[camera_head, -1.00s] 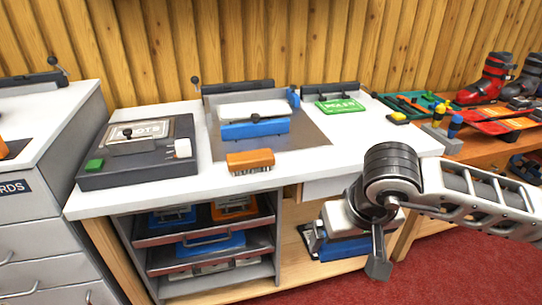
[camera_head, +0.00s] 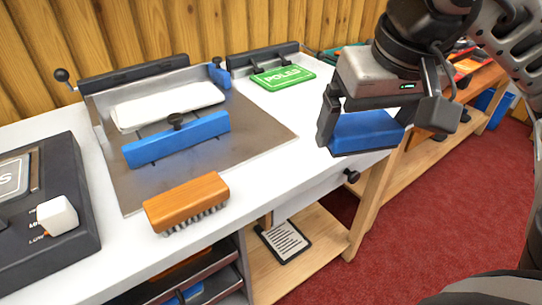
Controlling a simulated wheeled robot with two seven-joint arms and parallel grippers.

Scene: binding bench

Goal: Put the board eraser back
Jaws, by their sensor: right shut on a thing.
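My right gripper (camera_head: 372,107) comes in from the upper right and is shut on a blue block, which I take to be the board eraser (camera_head: 364,136). The block's upper part is hidden between the fingers. It is held at the front right of the white bench (camera_head: 268,200), near its edge; I cannot tell the exact height. My left gripper is not in view.
An orange brush (camera_head: 186,199) lies at the bench's front edge. A metal plate (camera_head: 255,135) carries a white stack and a blue bar (camera_head: 177,140). A green POLES sign (camera_head: 283,77) lies behind. A dark-framed card (camera_head: 284,241) lies on the lower shelf (camera_head: 318,228).

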